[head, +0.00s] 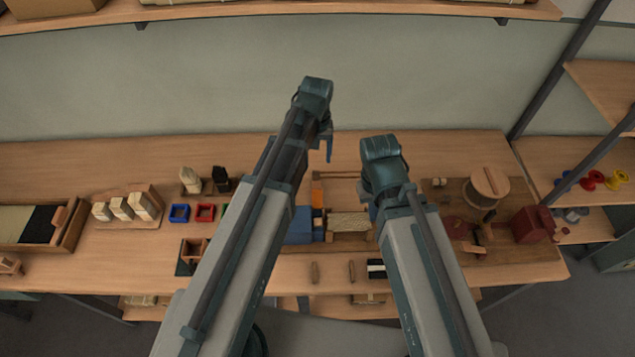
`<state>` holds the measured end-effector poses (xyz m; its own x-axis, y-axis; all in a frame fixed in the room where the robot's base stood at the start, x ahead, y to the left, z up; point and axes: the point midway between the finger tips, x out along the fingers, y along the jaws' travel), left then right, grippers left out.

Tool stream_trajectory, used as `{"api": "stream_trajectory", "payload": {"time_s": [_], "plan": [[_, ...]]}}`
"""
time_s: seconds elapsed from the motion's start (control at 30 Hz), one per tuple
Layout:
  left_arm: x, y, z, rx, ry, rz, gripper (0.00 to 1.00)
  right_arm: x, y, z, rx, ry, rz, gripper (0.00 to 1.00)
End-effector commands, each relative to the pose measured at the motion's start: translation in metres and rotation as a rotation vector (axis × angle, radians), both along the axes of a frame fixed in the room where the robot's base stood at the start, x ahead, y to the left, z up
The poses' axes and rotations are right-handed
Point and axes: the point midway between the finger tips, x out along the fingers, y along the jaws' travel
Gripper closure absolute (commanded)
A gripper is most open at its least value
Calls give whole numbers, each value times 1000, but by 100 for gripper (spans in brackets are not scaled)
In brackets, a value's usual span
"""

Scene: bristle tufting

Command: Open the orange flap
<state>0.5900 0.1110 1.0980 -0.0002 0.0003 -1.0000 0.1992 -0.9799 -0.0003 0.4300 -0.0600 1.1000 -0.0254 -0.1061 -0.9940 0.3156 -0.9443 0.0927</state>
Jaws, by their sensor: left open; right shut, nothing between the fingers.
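The orange flap (318,194) shows as a small upright orange piece in the middle of the table, between my two arms. It stands at a blue block (300,226) and beside a wooden fixture with a pale bristle-like bundle (349,222). Whether the flap is open or closed is too small to tell. My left gripper (328,149) is open and empty, pointing down above and behind the flap, apart from it. My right gripper (373,211) is shut and empty, to the right of the flap and mostly hidden by its own arm.
On the left are pale blocks (122,208), a blue tray (179,213), a red tray (204,212) and a wooden box (77,224). On the right, a board holds a round wooden spool (490,182) and a red block (533,224). The back strip of table is clear.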

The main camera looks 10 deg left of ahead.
Motion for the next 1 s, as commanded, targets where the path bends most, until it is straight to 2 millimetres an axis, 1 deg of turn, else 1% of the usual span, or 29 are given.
{"api": "stream_trajectory", "payload": {"time_s": [0.03,0.17,0.8,0.9,1.0], "plan": [[0,0,-9,0,0,0,34,0,0,-9,0,0,1,100],[0,0,-24,0,0,-1,34,0,0,-24,-1,0,4,100],[0,0,-113,0,0,-1,34,0,0,-113,-3,0,12,100],[0,0,-123,0,0,-1,34,0,0,-123,-3,0,11,100],[0,0,-128,0,0,-1,34,0,0,-128,-3,0,11,100]]}}
